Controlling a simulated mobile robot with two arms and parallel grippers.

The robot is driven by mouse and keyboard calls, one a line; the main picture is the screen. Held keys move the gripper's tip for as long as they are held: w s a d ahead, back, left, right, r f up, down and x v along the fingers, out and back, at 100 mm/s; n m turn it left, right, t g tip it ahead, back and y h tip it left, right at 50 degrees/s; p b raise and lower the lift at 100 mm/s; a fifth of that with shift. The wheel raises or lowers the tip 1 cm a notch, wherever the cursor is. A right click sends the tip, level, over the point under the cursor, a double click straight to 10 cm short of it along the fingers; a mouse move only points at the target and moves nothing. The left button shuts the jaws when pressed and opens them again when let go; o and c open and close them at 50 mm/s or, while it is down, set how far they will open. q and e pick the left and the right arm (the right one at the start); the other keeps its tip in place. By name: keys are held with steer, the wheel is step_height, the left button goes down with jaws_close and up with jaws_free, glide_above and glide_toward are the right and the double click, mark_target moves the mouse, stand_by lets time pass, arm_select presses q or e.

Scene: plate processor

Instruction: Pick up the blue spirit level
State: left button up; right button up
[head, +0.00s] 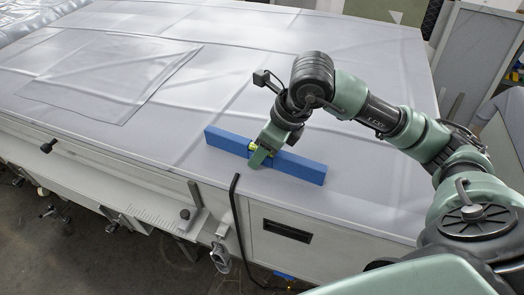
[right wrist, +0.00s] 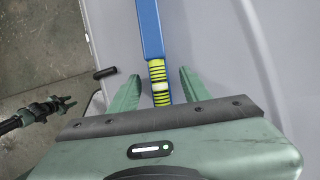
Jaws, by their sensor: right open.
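The blue spirit level (head: 300,168) is a long blue bar lying on the grey machine top near its front edge. Its yellow-green banded middle part shows in the right wrist view, with the blue bar (right wrist: 150,32) running up from it. My right gripper (head: 259,160) is over the middle of the level. In the right wrist view its two fingers (right wrist: 157,88) stand apart, one on each side of the banded part, with gaps visible. The near end of the level is hidden by the gripper body in that view.
The machine top (head: 330,110) is broad and mostly clear around the level. A transparent sheet (head: 110,78) lies on it at the left. A black bent rod (head: 236,215) rises along the front edge. Knobs and a ruler-like scale (head: 150,215) line the front side.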

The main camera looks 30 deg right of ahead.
jaws_close()
steer(key=shift+r, duration=0.2)
